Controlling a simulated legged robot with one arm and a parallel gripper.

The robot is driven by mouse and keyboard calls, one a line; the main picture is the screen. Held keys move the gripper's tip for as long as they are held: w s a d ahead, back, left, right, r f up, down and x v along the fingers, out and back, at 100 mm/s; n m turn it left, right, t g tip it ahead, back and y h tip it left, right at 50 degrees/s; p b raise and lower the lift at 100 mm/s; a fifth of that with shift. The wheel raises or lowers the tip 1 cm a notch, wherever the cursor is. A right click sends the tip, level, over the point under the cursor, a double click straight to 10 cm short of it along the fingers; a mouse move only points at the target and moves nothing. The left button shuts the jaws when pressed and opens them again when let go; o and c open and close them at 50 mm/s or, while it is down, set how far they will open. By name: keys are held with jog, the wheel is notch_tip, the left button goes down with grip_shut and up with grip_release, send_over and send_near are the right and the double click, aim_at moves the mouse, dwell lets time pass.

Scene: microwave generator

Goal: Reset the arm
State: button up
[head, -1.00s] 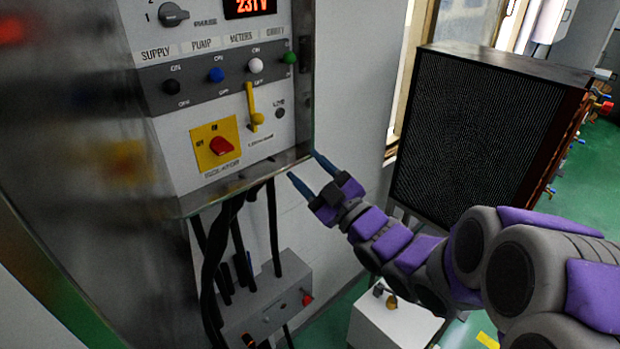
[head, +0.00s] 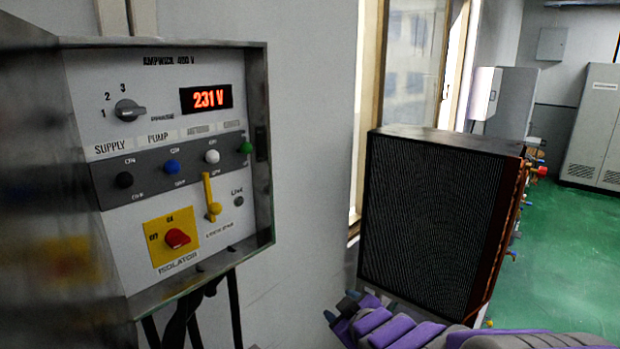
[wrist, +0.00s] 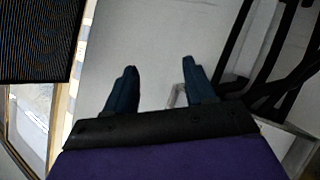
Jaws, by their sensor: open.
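My gripper (head: 340,309) shows at the bottom of the head view, at the end of my purple and grey arm. It is below and to the right of the control panel box, apart from it. In the wrist view my gripper (wrist: 158,88) has its two blue fingers spread with nothing between them. The control panel (head: 140,75) is at the left of the head view, with a display reading 231 V, a red isolator knob (head: 177,238) on a yellow plate and a yellow lever (head: 209,193).
A large black finned radiator block (head: 430,215) stands to the right, just behind my arm. Black cables (head: 185,318) hang under the panel and show in the wrist view (wrist: 275,75). Grey cabinets (head: 594,125) stand far right. Green floor (head: 575,240) is clear there.

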jog(key=s+d+f+m+g+h, duration=0.3)
jog(key=s+d+f+m+g, duration=0.15)
jog(key=s+d, duration=0.3)
jog(key=s+f+m+g+b, duration=0.1)
jog(key=s+g, duration=0.3)
jog(key=s, duration=1)
jog(key=s+f+m+g+b, duration=0.2)
jog(key=s+f+m+g, duration=0.1)
jog(key=s, duration=1.1)
jog(key=shift+f+m+g+h, duration=0.3)
jog(key=shift+m+g, duration=0.25)
jog(key=shift+g, duration=0.6)
jog(key=shift+a, duration=0.1)
